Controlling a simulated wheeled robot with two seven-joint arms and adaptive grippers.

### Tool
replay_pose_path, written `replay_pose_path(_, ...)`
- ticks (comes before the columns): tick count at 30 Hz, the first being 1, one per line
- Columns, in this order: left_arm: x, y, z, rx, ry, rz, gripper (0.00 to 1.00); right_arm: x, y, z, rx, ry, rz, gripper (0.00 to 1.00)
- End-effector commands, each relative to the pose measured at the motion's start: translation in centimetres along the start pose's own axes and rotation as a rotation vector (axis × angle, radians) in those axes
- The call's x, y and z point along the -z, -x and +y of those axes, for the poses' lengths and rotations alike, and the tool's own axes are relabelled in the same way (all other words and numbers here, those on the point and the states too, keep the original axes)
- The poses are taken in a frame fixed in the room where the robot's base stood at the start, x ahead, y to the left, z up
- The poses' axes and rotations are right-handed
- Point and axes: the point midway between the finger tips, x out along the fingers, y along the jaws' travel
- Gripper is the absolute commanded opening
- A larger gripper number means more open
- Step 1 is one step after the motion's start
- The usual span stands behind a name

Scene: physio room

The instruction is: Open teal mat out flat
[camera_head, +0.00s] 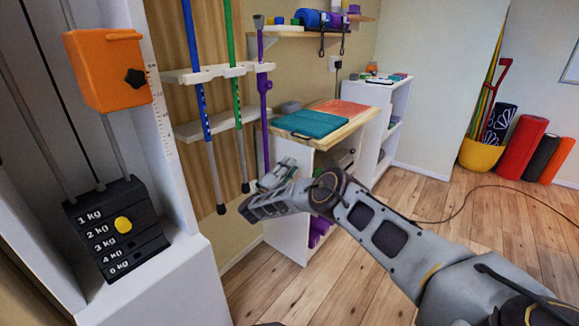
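The teal mat (311,123) lies folded on the wooden top of a white cabinet, near its left end. A dark strap or handle shows at its front edge. My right gripper (279,172) is in front of the cabinet, below and to the left of the mat, and apart from it in the picture. Its fingers overlap in this view, so I cannot tell if they are open or shut. My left gripper is not in view.
An orange mat (341,108) lies beside the teal one on the wooden top (352,125). A weight machine (118,232) stands at left. Coloured poles (196,82) hang on the wall rack. Rolled mats (524,146) stand at far right. A cable (470,200) crosses the open floor.

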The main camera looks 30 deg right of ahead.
Motion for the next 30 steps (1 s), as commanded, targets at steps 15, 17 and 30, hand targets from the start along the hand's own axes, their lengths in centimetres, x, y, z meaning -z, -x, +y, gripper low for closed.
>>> replay_pose_path(15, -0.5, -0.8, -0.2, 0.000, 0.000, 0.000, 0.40, 0.0, 1.7, 1.5, 0.000, -0.001, -0.001, 0.29)
replay_pose_path(17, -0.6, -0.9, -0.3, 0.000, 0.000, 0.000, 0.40, 0.0, 1.9, 1.7, 0.000, -0.001, -0.001, 0.29)
replay_pose_path(30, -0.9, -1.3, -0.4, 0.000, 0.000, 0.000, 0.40, 0.1, 2.9, 2.6, 0.000, -0.001, 0.000, 0.29)
